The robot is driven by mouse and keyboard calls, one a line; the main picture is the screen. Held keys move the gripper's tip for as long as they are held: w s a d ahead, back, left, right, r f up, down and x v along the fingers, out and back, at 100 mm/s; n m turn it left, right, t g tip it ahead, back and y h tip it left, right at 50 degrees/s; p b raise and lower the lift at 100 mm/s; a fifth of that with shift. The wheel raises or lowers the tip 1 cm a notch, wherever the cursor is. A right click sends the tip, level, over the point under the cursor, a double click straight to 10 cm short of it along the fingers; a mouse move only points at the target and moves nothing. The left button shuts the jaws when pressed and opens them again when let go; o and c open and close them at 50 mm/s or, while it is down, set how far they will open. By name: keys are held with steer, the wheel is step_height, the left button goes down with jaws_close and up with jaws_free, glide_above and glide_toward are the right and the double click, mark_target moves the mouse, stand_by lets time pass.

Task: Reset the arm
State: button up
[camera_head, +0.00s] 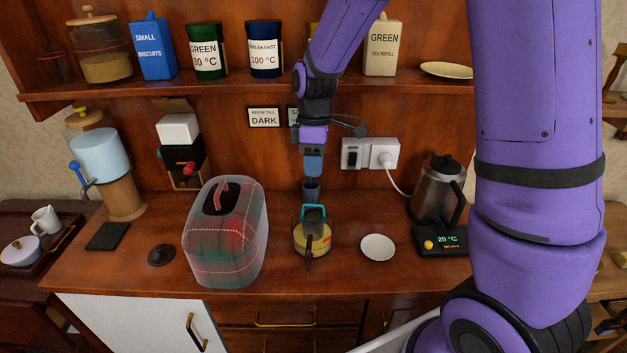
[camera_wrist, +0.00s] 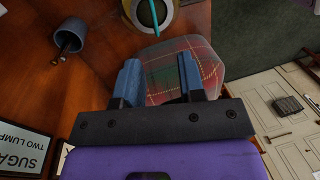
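My purple arm reaches over the wooden counter (camera_head: 340,275) from the right. My gripper (camera_head: 313,172) is in front of the back panel, pointing down. In the wrist view its two blue fingers (camera_wrist: 158,75) stand apart with nothing between them, so it is open and empty. A glass teapot (camera_head: 314,245) with yellow contents and a teal handle stands on the counter in front of and below it. It shows partly at the top of the wrist view (camera_wrist: 141,18). A small dark blue-grey cup (camera_head: 311,190) stands behind the teapot; it also shows in the wrist view (camera_wrist: 66,34).
A tartan tea cosy (camera_head: 225,240) stands left of the teapot, and a white saucer (camera_head: 378,247) lies right. A kettle (camera_head: 437,190) stands on its base at right. A shelf with canisters (camera_head: 207,52) runs above. A black lid (camera_head: 161,254) lies at left.

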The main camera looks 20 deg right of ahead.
steer(key=s+d+r+m+t, duration=0.25)
steer(key=s+r, duration=0.25)
steer(key=r, duration=0.3)
steer(key=s+d+r+m+t, duration=0.1)
steer(key=s+r+m, duration=0.2)
steer(key=s+r, duration=0.35)
steer(key=s+d+r+m+t, duration=0.1)
steer(key=s+r+m, duration=0.1)
steer(key=s, duration=0.4)
steer(key=s+d+r+m+t+h, duration=0.1)
steer(key=s+r+m+t, duration=0.1)
steer(key=s+m, duration=0.3)
steer(key=shift+s+d+r, duration=0.35)
steer(key=shift+s+r, duration=0.25)
steer(key=shift+s, duration=0.1)
